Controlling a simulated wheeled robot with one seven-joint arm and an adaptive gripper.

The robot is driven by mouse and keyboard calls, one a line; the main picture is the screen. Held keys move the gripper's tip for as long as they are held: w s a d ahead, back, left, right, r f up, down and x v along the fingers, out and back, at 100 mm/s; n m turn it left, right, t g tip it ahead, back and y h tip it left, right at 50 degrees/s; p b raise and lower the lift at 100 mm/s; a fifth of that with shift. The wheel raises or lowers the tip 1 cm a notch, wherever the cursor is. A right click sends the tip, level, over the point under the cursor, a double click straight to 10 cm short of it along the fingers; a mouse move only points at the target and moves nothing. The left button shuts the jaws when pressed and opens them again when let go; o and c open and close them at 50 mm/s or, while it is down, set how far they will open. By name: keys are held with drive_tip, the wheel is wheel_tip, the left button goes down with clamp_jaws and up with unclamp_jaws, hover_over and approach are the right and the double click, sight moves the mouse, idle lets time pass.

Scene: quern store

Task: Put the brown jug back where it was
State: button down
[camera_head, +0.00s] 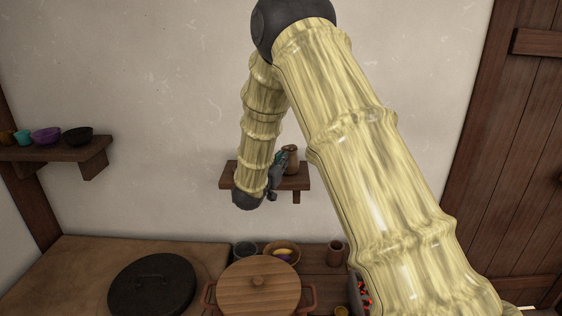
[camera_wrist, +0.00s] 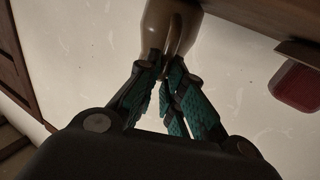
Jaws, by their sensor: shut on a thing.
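The brown jug (camera_head: 291,152) is at the small wall shelf (camera_head: 292,183) in the middle of the head view, upright. In the wrist view the jug (camera_wrist: 157,22) is at the top, cut off by the frame edge, with its handle toward me. My gripper (camera_wrist: 165,66) is shut on the jug's handle with its teal-padded fingers. In the head view my gripper (camera_head: 278,162) is at the jug's left, partly hidden by my arm. I cannot tell whether the jug's base touches the shelf.
A left wall shelf (camera_head: 50,155) holds several small bowls and cups. Below are a lidded pot (camera_head: 258,283), a dark round lid (camera_head: 152,284), a bowl (camera_head: 281,250) and a brown cup (camera_head: 337,252). A dark red thing (camera_wrist: 298,86) shows in the wrist view.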

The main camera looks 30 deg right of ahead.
drive_tip(key=c, duration=1.5)
unclamp_jaws()
drive_tip(key=shift+c, duration=0.2)
drive_tip(key=shift+r, duration=0.1)
drive_tip(key=b+v, duration=0.4)
drive_tip(key=v, duration=0.8)
